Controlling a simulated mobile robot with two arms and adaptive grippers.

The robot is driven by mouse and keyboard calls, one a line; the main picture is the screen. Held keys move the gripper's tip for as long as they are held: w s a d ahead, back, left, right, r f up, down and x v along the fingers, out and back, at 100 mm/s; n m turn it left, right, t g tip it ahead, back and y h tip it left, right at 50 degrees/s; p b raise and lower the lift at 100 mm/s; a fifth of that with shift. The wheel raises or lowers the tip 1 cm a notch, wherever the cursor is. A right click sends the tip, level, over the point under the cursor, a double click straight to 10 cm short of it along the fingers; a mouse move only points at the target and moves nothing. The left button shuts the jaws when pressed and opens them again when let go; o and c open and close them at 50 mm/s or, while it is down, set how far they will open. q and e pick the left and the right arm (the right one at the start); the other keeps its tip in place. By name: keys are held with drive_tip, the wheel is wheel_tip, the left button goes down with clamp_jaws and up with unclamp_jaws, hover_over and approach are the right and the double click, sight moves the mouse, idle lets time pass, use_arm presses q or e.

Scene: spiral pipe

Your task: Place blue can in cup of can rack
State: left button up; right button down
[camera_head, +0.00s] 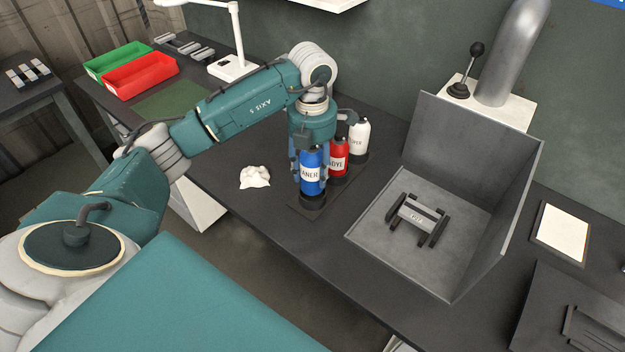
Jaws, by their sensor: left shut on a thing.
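The blue can (312,176) stands upright at the near end of the can rack, over a black cup (313,201). I cannot tell whether its base sits fully down in the cup. My left gripper (309,170) comes down from above and is shut on the blue can, with its fingers along the can's sides. The can rack (346,192) is a dark base on the bench. A red can (339,157) and a white can (359,138) stand in line behind the blue can. My right gripper is not in view.
A crumpled white cloth (255,177) lies left of the rack. A grey open-sided box (375,232) with a metal part (418,215) in it stands to the right. Red (140,75) and green (118,59) bins and a white lamp (232,68) are at the back left.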

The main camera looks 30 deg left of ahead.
sight(312, 187)
use_arm(q)
wheel_tip(312, 187, down, 5)
drive_tip(key=shift+r+p, duration=0.15)
drive_tip(key=shift+p, duration=0.4)
drive_tip(key=shift+f+b, duration=0.3)
drive_tip(key=shift+b, duration=0.05)
drive_tip(key=shift+s+d+f, duration=0.15)
drive_tip(key=shift+s+f, duration=0.15)
drive_tip(key=o, duration=1.4)
drive_tip(key=shift+f, duration=0.15)
drive_tip(key=shift+c, duration=0.2)
drive_tip(key=shift+o, duration=0.4)
drive_tip(key=shift+w+f+b, duration=0.15)
drive_tip(key=shift+b, duration=0.15)
